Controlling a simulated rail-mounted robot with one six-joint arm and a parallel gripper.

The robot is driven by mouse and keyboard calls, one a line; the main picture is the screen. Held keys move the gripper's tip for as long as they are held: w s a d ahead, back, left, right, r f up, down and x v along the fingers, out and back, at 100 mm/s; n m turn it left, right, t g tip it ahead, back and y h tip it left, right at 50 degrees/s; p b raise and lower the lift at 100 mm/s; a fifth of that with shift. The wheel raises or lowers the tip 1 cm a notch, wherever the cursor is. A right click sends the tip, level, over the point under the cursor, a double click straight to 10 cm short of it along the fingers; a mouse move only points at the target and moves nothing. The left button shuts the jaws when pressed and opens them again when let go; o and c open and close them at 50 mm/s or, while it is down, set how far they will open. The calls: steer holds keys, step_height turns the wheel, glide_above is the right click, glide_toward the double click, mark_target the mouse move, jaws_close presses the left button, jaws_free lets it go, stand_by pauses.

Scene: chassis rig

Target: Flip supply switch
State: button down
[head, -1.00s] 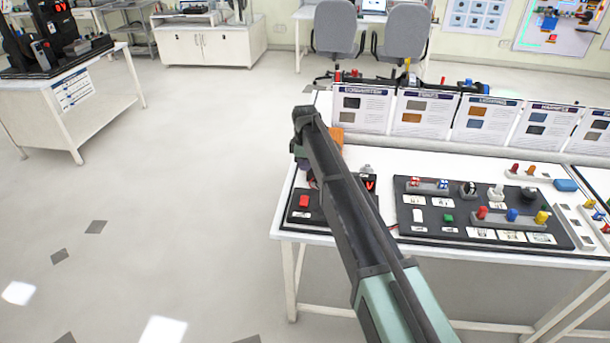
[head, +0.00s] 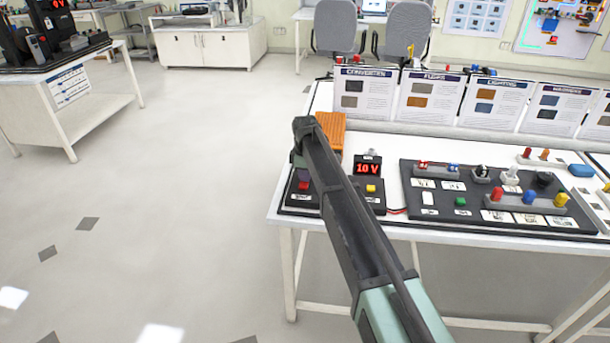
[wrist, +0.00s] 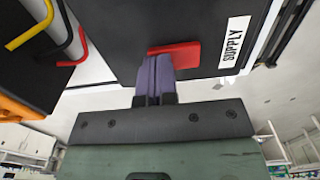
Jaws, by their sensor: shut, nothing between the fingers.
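The supply switch is a red rocker on a black panel, beside a white "SUPPLY" label (wrist: 234,44) in the wrist view. The red switch (wrist: 182,54) is partly covered by my gripper's purple fingers. My gripper (wrist: 155,60) is shut and empty, its tips at the switch's near left part. They look touching or very close; I cannot tell which. In the head view my gripper (head: 305,175) is low over the small black supply panel (head: 299,200), mostly hidden by my arm. A lit display (head: 368,168) on the supply unit reads 10 V.
A yellow button (head: 371,188) is below the display. An orange ribbed block (head: 331,128) stands behind. A larger black board (head: 480,215) with switches and coloured knobs lies to the right. Info cards (head: 430,97) line the bench's back. Floor to the left is clear.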

mark_target(303, 187)
steer(key=shift+f+b, duration=0.3)
steer(key=shift+f, duration=0.05)
steer(key=shift+r, duration=0.2)
steer(key=shift+s, duration=0.15)
steer(key=shift+s+r+p, duration=0.2)
steer(key=shift+s+p, duration=0.25)
steer(key=shift+s, duration=0.1)
step_height(303, 187, up, 14)
steer(key=s+p, duration=0.2)
steer(key=p, duration=1.2)
steer(key=shift+a, duration=0.15)
